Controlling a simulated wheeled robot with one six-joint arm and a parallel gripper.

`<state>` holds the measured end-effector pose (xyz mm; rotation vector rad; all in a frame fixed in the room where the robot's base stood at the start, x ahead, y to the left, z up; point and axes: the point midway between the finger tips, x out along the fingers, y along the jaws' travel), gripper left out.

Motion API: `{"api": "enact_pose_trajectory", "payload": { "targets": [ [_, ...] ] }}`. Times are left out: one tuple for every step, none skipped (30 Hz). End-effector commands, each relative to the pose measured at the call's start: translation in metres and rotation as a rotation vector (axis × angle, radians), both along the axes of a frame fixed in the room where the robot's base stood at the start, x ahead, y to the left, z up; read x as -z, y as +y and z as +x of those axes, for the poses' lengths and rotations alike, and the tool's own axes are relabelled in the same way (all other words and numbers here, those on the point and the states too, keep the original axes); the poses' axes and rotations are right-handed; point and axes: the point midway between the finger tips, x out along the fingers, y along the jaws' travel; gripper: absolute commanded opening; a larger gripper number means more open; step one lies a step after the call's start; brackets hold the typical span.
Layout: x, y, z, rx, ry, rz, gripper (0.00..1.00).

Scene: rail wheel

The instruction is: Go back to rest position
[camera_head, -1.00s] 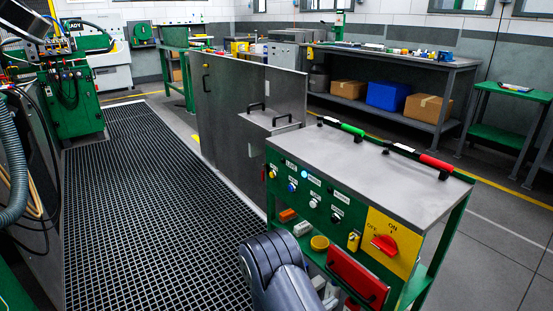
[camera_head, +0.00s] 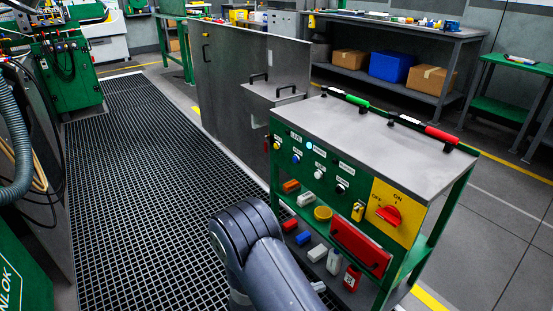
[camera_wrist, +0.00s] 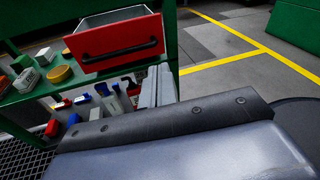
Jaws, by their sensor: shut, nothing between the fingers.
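My arm's dark grey link rises from the bottom of the head view in front of the green control cart (camera_head: 365,135). My gripper (camera_wrist: 155,86) shows in the wrist view as narrow light-grey fingers. They are together and empty, beside the cart's shelves and just below the red drawer. Part of the gripper is hidden behind a dark arm link in the foreground. The drawer's red front (camera_head: 360,248) has a black handle; in the wrist view the drawer (camera_wrist: 118,45) stands pulled out, with bare grey inside visible.
Blocks and a yellow round piece (camera_head: 323,213) lie on the cart's shelves, close to my arm. A grey metal partition (camera_head: 235,90) stands behind the cart. Dark floor grating (camera_head: 135,190) lies clear at left. A workbench (camera_head: 400,30) with boxes is at the back.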

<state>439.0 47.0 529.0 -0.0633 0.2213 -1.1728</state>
Motion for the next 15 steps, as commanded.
{"api": "enact_pose_trajectory", "payload": {
  "targets": [
    [-0.001, -0.005, 0.001, 0.025, 0.019, 0.011, 0.00],
    [-0.001, -0.007, 0.000, 0.035, 0.031, 0.015, 0.00],
    [-0.002, -0.009, 0.000, 0.048, 0.046, 0.020, 0.00],
    [-0.002, -0.011, 0.000, 0.056, 0.055, 0.025, 0.00],
    [-0.002, -0.012, 0.000, 0.062, 0.063, 0.028, 0.00],
    [-0.002, -0.014, 0.000, 0.069, 0.071, 0.032, 0.00],
    [-0.002, -0.014, 0.000, 0.074, 0.076, 0.034, 0.00],
    [-0.002, -0.015, 0.000, 0.078, 0.082, 0.036, 0.00],
    [-0.003, -0.016, -0.001, 0.081, 0.086, 0.038, 0.00],
    [-0.003, -0.016, -0.001, 0.082, 0.088, 0.038, 0.00],
    [-0.003, -0.016, -0.001, 0.083, 0.089, 0.038, 0.00],
    [-0.003, -0.016, -0.001, 0.083, 0.089, 0.039, 0.00],
    [-0.003, -0.016, -0.001, 0.083, 0.089, 0.039, 0.00],
    [-0.003, -0.016, -0.001, 0.083, 0.089, 0.038, 0.00],
    [-0.003, -0.016, -0.001, 0.083, 0.089, 0.038, 0.00]
  ]
}}
